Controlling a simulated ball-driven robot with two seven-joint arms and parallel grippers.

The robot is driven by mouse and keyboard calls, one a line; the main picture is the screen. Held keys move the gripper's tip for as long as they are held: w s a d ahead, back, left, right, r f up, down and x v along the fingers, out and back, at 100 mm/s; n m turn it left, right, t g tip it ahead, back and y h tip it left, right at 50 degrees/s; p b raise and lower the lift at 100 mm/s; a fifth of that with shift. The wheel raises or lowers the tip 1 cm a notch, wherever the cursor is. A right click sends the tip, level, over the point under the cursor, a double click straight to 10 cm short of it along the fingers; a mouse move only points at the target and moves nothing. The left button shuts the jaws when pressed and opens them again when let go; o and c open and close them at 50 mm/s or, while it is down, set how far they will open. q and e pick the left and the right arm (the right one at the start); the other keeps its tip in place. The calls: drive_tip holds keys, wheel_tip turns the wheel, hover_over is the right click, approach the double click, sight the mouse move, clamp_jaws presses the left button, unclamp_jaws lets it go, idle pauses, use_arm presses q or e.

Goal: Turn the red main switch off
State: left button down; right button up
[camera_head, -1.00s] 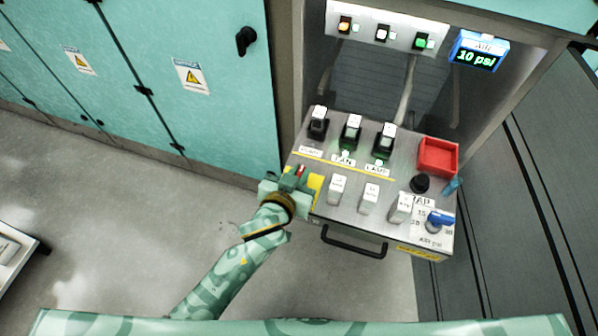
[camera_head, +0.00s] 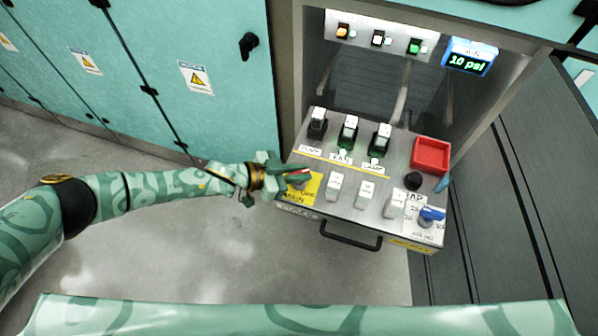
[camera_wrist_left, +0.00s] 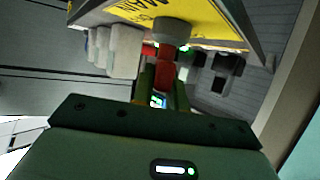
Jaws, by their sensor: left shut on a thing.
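The red main switch (camera_wrist_left: 163,65) sits on a grey round base on the yellow MAIN plate (camera_head: 310,190), at the left front corner of the sloped panel (camera_head: 347,173). In the head view only a sliver of red shows between my fingers. My left gripper (camera_head: 296,174) reaches in from the left and is shut on the switch's red handle. In the left wrist view the fingers (camera_wrist_left: 163,90) stand on both sides of the red handle, and the yellow plate lies just beyond. My right gripper is not in view.
White modules (camera_head: 335,187) stand right of the plate, and black-and-white modules (camera_head: 348,133) stand behind. A red tray (camera_head: 431,156), black knob (camera_head: 413,180) and blue valve handle (camera_head: 432,214) are at the right. The display (camera_head: 468,58) reads 10 psi. A black handle bar (camera_head: 350,238) juts in front.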

use_arm(q)
drive_tip(key=m+g+b, duration=0.1)
drive_tip(key=g, duration=0.1)
drive_tip(key=m+g+b, duration=0.4)
drive_tip(key=shift+w+f+h, duration=0.15)
drive_tip(key=shift+f+h, duration=0.15)
drive_tip(key=shift+h, duration=0.1)
drive_tip(key=shift+r+m+g+y+b, duration=0.2)
drive_tip(key=shift+m+g+y+b, duration=0.1)
drive_tip(key=shift+m+g+b, duration=0.9)
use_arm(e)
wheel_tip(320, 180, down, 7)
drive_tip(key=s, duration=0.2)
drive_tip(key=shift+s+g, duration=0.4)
use_arm(q)
drive_tip(key=shift+r, duration=0.1)
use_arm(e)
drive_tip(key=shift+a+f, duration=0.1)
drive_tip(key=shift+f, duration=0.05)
use_arm(q)
drive_tip(key=c, duration=1.4)
unclamp_jaws()
drive_tip(key=v, duration=1.6)
drive_tip(key=shift+p, duration=0.3)
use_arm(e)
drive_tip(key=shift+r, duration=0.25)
use_arm(q)
drive_tip(key=shift+w, duration=0.15)
